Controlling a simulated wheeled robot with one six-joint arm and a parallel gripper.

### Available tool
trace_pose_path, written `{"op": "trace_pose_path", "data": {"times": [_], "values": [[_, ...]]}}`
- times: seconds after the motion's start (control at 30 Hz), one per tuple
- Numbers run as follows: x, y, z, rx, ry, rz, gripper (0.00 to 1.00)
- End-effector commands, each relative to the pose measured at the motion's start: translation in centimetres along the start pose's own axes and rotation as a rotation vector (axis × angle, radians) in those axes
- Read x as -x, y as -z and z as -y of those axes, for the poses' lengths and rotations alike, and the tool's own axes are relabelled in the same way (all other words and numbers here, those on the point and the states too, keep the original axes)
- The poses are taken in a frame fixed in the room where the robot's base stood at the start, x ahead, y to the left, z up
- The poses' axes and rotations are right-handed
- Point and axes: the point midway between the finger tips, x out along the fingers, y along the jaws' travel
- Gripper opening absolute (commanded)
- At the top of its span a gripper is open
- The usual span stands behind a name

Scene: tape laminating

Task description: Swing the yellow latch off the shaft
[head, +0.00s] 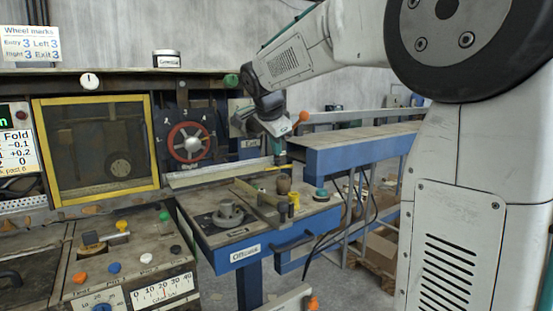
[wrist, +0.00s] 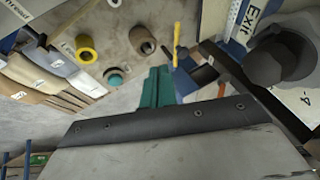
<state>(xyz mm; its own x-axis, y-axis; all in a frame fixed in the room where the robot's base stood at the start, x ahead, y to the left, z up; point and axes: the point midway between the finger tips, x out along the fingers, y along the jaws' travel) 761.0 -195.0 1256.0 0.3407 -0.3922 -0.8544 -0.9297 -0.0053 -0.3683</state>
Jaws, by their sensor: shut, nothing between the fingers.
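The yellow latch (head: 279,168) shows in the head view as a thin, level yellow bar close to my gripper's tip. It also shows in the wrist view (wrist: 177,43) as a narrow bar just beyond my fingers. My gripper (head: 278,154) hangs over the back of the blue-edged table. In the wrist view its teal fingers (wrist: 157,86) are together with nothing between them, and the latch lies ahead and slightly right of them. I cannot tell whether the fingers touch the latch. The shaft cannot be made out clearly in either view.
The blue-edged table (head: 245,240) holds a grey hub (head: 228,212), a yellow roll (head: 293,200), a brown roll (head: 284,185) and a teal-topped piece (head: 321,193). A red handwheel (head: 190,143) stands behind. A large dark knob (wrist: 282,58) is close at right in the wrist view.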

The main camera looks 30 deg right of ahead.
Motion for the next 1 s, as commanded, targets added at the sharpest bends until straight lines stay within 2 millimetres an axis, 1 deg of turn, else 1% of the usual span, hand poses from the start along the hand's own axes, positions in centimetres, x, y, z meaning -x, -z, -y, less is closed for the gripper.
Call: {"op": "trace_pose_path", "data": {"times": [0.03,0.1,0.2,0.3,0.37,0.43,0.5,0.6,0.7,0.77,0.9,1.0], "values": [[1.2,-0.2,0.2,0.003,0.006,0.001,0.00],[2.4,-0.3,0.1,0.004,0.005,0.001,0.00],[3.7,-0.3,0.2,0.004,0.004,0.001,0.00],[4.3,-0.1,0.1,0.001,0.001,0.000,0.00],[4.5,0.7,-0.2,-0.013,-0.002,-0.006,0.00],[4.6,2.6,-1.1,-0.050,-0.009,-0.016,0.00],[4.3,4.3,-2.6,-0.113,-0.014,0.007,0.00],[3.7,5.6,-4.6,-0.195,0.018,0.104,0.00],[3.4,5.7,-5.5,-0.242,0.088,0.205,0.00],[3.3,5.3,-5.4,-0.252,0.134,0.252,0.00],[3.2,3.9,-4.3,-0.227,0.216,0.322,0.00],[2.8,3.7,-3.9,-0.203,0.232,0.321,0.00]]}}
